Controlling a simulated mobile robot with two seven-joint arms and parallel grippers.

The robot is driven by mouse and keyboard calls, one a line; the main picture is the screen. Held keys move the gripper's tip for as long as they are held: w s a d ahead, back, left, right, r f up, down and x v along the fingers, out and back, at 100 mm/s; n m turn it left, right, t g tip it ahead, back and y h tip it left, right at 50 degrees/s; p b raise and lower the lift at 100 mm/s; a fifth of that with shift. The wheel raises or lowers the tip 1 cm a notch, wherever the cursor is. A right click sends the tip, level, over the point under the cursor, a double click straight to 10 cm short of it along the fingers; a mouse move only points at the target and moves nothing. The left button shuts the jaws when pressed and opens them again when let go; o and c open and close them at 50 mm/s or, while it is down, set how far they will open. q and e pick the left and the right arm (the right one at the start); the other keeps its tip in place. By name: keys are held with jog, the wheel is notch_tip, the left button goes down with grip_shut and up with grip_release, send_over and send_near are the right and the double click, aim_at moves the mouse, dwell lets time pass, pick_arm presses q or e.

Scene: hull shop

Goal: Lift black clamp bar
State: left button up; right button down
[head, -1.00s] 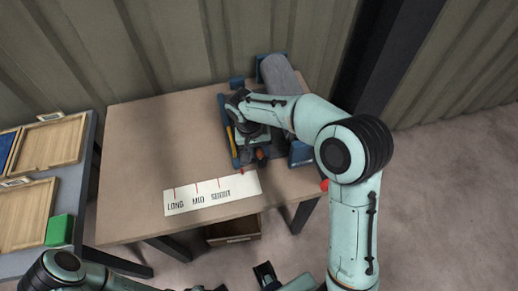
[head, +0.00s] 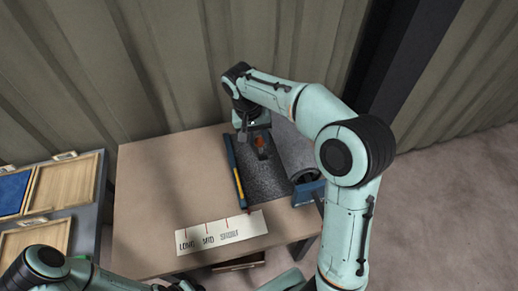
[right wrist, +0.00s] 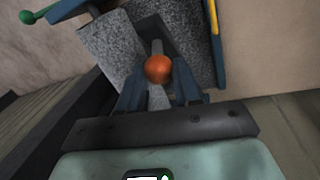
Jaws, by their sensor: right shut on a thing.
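The black clamp bar (head: 263,153) has an orange knob (head: 259,141). It is over a speckled grey sheet (head: 266,182) on the workbench. My right gripper (head: 252,131) is above the sheet and shut on the clamp bar at its knob. In the right wrist view the orange knob (right wrist: 158,69) sits between my two fingers, with the dark bar (right wrist: 156,45) beyond it over the grey sheet. The gap under the bar is hard to judge. Only part of my left arm shows at the lower left of the head view; its gripper is out of frame.
A blue rail with a yellow strip (head: 236,172) runs along the sheet's left side. A grey roll (head: 293,150) in a blue holder (head: 308,192) is at right. A white LONG, MID, SHORT label (head: 221,233) lies in front. The bench's left half is clear. Wooden trays (head: 62,192) stand farther left.

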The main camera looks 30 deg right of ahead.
jog(key=shift+w+d+r, duration=0.15)
jog(key=shift+w+r, duration=0.9)
jog(key=shift+r, duration=0.1)
jog(key=c, duration=1.1)
grip_release()
jog(key=o, duration=0.3)
jog(key=shift+w, duration=0.25)
jog(key=r, duration=0.4)
jog(key=a+r, duration=0.1)
jog(key=r, duration=0.3)
jog(key=w+a+r, duration=0.1)
jog(key=r, duration=0.4)
jog(key=shift+a, duration=0.2)
